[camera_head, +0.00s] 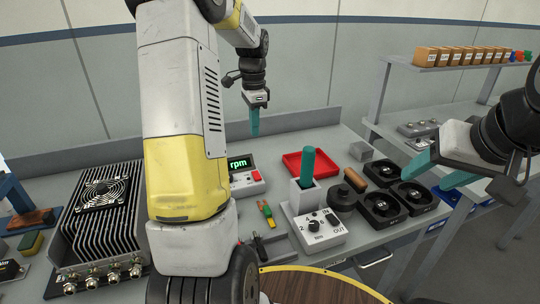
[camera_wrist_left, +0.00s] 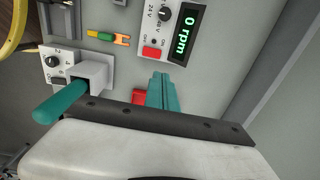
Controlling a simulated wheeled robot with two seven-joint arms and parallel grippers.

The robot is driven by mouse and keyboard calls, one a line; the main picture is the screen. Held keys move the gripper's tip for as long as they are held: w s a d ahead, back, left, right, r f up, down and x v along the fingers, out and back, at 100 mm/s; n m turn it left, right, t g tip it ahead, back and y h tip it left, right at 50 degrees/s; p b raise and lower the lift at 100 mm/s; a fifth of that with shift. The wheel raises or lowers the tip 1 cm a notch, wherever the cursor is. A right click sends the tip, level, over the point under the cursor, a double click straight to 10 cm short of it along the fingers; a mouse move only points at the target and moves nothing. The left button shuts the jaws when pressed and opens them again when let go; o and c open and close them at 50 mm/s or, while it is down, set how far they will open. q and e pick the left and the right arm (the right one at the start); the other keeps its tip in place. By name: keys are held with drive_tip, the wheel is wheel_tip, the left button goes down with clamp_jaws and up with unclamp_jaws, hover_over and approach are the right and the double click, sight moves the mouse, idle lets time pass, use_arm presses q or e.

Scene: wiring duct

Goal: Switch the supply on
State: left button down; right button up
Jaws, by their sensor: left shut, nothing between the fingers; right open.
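The supply unit (camera_head: 246,187) is a light box with a green-lit display and a red switch (camera_head: 256,177), partly hidden behind my left arm in the head view. In the left wrist view its display (camera_wrist_left: 187,32) reads "0 rpm", with a dark knob marked "24 V" and the red switch (camera_wrist_left: 152,53). My left gripper (camera_head: 254,124) hangs above the bench behind the unit, its teal fingers shut and empty. In the wrist view the fingertips (camera_wrist_left: 161,78) appear just below the unit's edge, apart from the switch. My right gripper (camera_head: 434,171) is open and empty at the right.
A white holder with a teal handle (camera_head: 308,167) and a knob box (camera_head: 320,230) stand right of the supply. A finned unit (camera_head: 98,235) fills the left. A shelf (camera_head: 400,66) bears several boxes.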

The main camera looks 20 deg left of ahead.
sight(256, 171)
use_arm(q)
wheel_tip(256, 171, down, 14)
drive_tip(key=shift+w+a, duration=0.1)
idle(0.7)
drive_tip(key=shift+f+g, duration=0.25)
drive_tip(key=shift+g, duration=0.05)
idle(0.4)
drive_tip(key=shift+s+d+r, duration=0.4)
drive_tip(key=shift+s, duration=0.1)
